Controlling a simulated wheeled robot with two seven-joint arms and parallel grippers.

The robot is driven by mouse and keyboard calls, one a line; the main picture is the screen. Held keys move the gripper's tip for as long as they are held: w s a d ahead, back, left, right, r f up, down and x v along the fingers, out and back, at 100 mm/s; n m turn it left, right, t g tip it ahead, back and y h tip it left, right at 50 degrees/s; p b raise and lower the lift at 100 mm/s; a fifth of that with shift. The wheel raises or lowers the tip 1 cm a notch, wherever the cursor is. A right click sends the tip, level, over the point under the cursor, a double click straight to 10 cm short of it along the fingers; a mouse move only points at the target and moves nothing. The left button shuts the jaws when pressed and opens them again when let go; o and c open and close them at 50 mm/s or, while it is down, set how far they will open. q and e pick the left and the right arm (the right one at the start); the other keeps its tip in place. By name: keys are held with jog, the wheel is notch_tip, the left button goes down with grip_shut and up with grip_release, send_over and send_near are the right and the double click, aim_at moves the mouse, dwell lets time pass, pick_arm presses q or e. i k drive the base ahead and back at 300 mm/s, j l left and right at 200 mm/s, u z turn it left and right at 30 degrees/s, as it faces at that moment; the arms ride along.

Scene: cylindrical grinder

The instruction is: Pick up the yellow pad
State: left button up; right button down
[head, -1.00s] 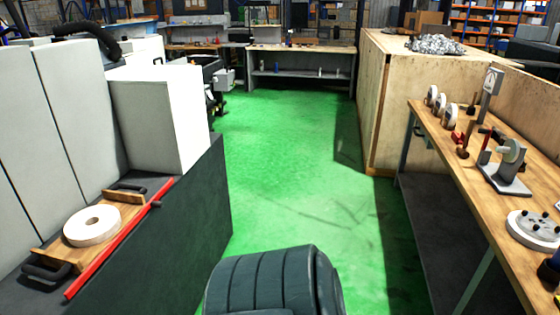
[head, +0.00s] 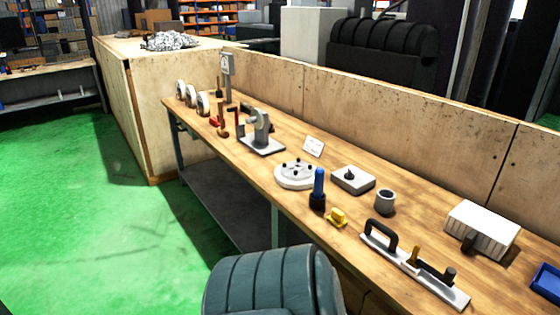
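A small yellow object (head: 337,217), which looks like the yellow pad, lies on the wooden workbench (head: 330,185) near its front edge. It sits just right of an upright tool with a blue handle and dark base (head: 318,190). It is too small to make out its details. Neither of my grippers shows in the head view. Nothing is seen touching the yellow object.
A round grey-white plate with dark knobs (head: 296,174), a grey block (head: 353,180), a grey cup (head: 385,201) and a long plate with a black handle (head: 412,262) stand around it. A wooden partition (head: 400,105) backs the bench. Green floor (head: 70,190) is clear at left.

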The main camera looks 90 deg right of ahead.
aim_at(337, 218)
jog(key=z, duration=3.2)
